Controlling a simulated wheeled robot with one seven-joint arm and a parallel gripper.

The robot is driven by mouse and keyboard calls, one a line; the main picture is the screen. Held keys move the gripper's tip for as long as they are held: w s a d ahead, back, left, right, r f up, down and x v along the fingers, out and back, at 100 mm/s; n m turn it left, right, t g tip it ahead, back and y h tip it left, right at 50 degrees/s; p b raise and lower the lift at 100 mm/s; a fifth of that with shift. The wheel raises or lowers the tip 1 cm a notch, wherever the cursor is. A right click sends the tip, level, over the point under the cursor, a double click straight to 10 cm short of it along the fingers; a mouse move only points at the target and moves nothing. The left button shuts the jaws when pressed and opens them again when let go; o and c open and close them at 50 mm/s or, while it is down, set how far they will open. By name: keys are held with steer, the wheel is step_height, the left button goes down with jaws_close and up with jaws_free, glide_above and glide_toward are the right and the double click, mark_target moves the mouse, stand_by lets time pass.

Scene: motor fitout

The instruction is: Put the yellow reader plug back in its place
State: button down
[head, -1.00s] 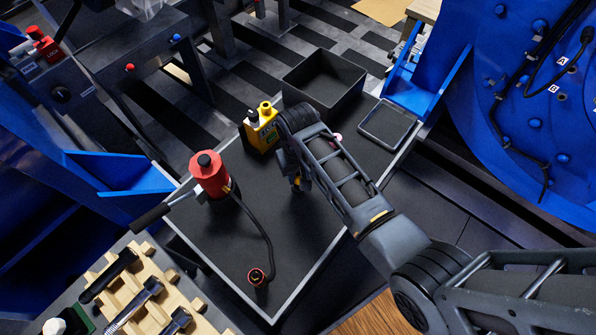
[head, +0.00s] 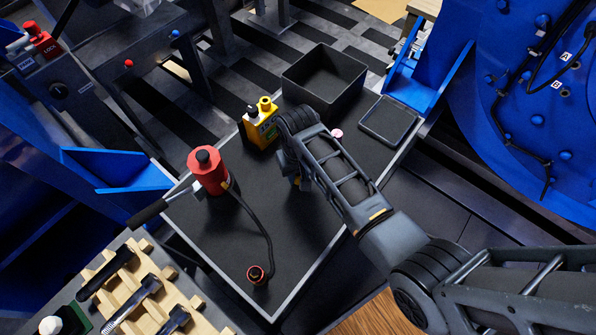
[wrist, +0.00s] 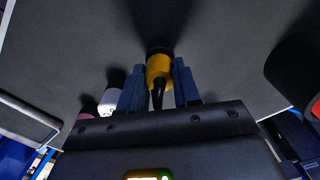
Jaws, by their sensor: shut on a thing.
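The yellow plug (wrist: 159,68) with a dark tapered tail is between my gripper's two fingers (wrist: 160,84) in the wrist view. The fingers are shut on it, and its dark far end faces the black tabletop; I cannot tell whether it touches. In the head view my arm hides most of the gripper; a small yellow bit (head: 297,182) shows beside it, low over the table.
On the black table (head: 225,255) stand a red cylinder (head: 207,172) with a black cable and a round red end (head: 257,274). An open black bin (head: 325,88) and a shallow tray (head: 388,120) lie at the back. A pink-topped item (head: 337,133) is near my arm.

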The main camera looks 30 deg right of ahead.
steer(key=shift+f, duration=0.4)
steer(key=c, duration=0.7)
jaws_free()
steer(key=shift+r, duration=0.15)
step_height(320, 180, up, 8)
steer(key=shift+f, duration=0.2)
